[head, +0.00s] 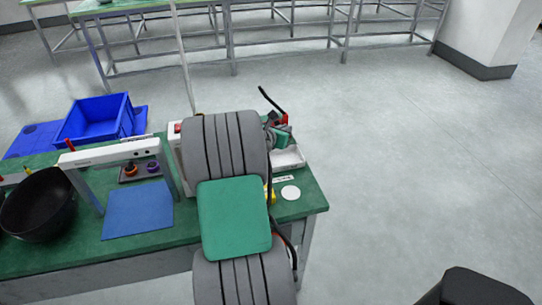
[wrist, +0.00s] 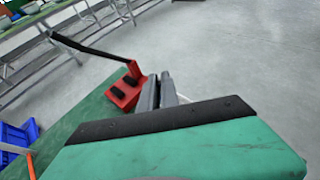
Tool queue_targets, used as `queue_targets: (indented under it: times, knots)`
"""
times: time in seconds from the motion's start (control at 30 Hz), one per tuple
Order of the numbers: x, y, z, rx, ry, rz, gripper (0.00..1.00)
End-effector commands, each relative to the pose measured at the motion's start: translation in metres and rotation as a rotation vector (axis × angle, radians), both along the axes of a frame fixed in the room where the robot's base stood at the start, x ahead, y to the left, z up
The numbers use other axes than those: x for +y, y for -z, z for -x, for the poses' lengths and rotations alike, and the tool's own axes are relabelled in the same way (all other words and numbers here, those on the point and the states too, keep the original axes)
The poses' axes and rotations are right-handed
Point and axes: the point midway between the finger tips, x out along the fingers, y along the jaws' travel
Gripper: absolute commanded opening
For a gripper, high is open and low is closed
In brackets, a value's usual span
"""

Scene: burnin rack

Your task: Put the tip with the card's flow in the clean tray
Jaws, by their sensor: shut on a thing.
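In the wrist view, my gripper (wrist: 158,90) has its grey fingers close together beside a red block with black pads (wrist: 124,94). A long black rod (wrist: 92,47) extends from the red block, and my gripper appears shut on this red-and-black thing. In the head view, the red block (head: 284,119) and its rod show above the far right of the green table (head: 305,200). A pale shallow tray (head: 289,158) lies near the table's right end, partly hidden by my arm. Two small ringed pieces, orange (head: 131,170) and purple (head: 152,166), sit in a dark holder. I cannot read any card.
A white frame (head: 110,153) stands over a blue mat (head: 138,210). A black bowl (head: 37,205) is at the left, and a blue bin (head: 95,120) is behind. A white disc (head: 291,193) lies near the right edge.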

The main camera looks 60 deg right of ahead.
Motion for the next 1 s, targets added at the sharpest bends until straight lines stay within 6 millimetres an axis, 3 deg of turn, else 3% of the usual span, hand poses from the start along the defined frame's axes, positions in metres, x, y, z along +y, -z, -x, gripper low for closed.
queue_targets:
  times: [0.23, 0.57, 0.9, 1.0]
  knots:
    - [-0.002, 0.047, 0.0, 0.005, 0.001, -0.005, 0.0]
    - [-0.002, 0.096, 0.0, 0.003, -0.001, -0.002, 0.0]
    - [-0.003, 0.102, 0.001, 0.001, 0.003, -0.001, 0.0]
    - [-0.003, 0.101, 0.001, 0.001, 0.003, -0.001, 0.13]
